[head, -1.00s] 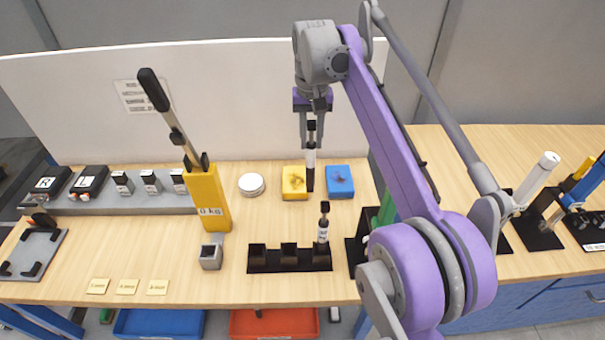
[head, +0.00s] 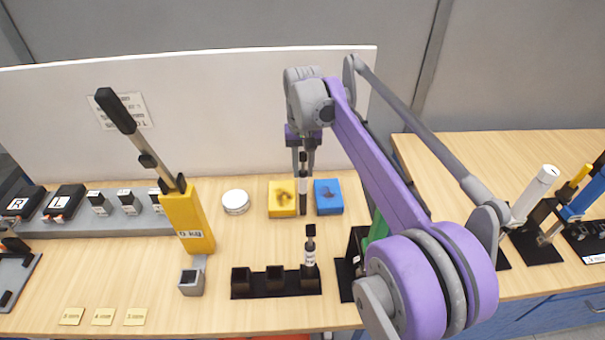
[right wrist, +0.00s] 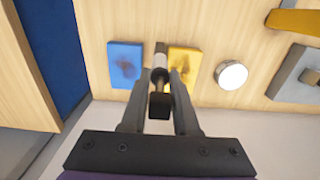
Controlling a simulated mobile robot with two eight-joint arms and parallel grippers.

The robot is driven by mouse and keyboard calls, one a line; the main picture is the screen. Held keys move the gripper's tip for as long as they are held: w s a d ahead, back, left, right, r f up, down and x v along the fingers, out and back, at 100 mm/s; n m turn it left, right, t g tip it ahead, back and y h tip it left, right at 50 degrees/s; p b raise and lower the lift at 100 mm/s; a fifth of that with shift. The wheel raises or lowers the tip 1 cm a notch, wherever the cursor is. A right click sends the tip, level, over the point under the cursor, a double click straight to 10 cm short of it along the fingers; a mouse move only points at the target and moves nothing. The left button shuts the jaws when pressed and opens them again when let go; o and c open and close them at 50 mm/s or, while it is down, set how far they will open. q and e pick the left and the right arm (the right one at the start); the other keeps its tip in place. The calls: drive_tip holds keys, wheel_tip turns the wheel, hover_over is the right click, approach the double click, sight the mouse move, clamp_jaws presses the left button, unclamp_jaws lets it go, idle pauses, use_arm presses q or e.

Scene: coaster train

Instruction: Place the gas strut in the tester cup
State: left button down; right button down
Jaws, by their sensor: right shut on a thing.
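My right gripper (head: 303,150) is shut on a gas strut (head: 303,182), a slim black and white cylinder held upright. It hangs in front of the gap between a yellow pad and a blue pad. In the right wrist view the strut (right wrist: 160,68) sits between the two fingers, its black end (right wrist: 160,105) towards the camera. The tester is a yellow column (head: 188,218) with a long lever and a "0 kg" label. Its small grey square cup (head: 192,282) stands at its foot, left of the strut and apart from it. My left gripper is out of view.
A black rack (head: 257,289) holds a second strut (head: 310,256) in its right slot. The yellow pad (head: 282,207), blue pad (head: 328,205) and white round tin (head: 235,202) lie behind. Tan labelled tiles (head: 103,317) lie at front left. The tester's lever (head: 135,135) leans up left.

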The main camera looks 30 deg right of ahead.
drive_tip(key=shift+f, duration=0.8)
drive_tip(key=shift+f, duration=0.2)
drive_tip(key=c, duration=0.7)
unclamp_jaws()
drive_tip(key=shift+o, duration=0.2)
drive_tip(key=shift+r, duration=0.15)
